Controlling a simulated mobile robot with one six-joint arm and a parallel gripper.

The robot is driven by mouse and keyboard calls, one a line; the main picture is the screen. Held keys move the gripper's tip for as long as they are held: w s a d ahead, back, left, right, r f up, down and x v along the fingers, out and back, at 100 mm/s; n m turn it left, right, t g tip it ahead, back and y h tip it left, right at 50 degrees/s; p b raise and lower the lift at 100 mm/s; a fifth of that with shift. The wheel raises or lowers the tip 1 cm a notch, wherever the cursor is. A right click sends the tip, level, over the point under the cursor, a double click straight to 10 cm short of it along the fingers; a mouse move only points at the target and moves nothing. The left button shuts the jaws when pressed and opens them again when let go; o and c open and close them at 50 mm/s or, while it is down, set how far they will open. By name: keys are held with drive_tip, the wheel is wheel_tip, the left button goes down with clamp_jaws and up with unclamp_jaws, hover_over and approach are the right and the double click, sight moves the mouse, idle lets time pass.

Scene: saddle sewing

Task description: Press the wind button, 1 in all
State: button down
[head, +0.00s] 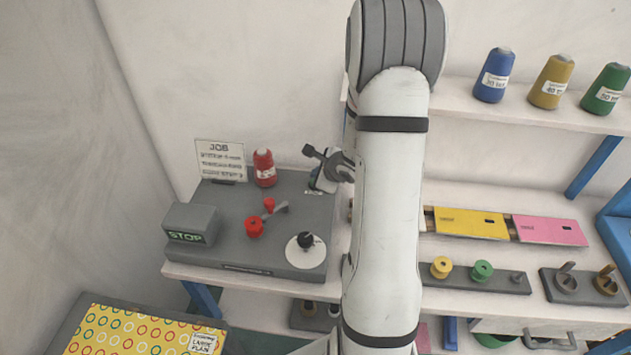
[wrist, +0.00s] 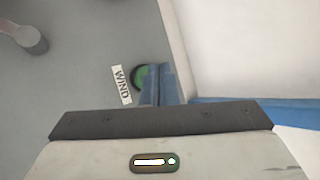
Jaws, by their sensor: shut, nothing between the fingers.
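The wind button is a round green button (wrist: 138,76) beside a white WIND label (wrist: 122,85) on the grey machine deck. In the wrist view, my gripper (wrist: 160,84) is shut and empty, its fingers covering the right part of the button. I cannot tell whether they touch it. In the head view, my gripper (head: 320,178) is at the back right corner of the grey machine base (head: 225,225), over the label area, and mostly hides the button.
The base carries a red thread cone (head: 264,168), red bobbin parts (head: 254,228), a white disc with a black knob (head: 306,242) and a STOP box (head: 190,224). A JOB card (head: 220,160) stands behind. Shelves with cones (head: 493,75) and bobbins (head: 441,267) are right of my arm.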

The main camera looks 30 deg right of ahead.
drive_tip(key=shift+f+b, duration=0.95)
drive_tip(key=shift+b, duration=0.45)
idle(0.6)
drive_tip(key=shift+r, duration=0.2)
drive_tip(key=shift+r+p, duration=0.5)
drive_tip(key=shift+r, duration=0.3)
drive_tip(key=shift+r+p, duration=1.65)
drive_tip(key=shift+r, duration=0.85)
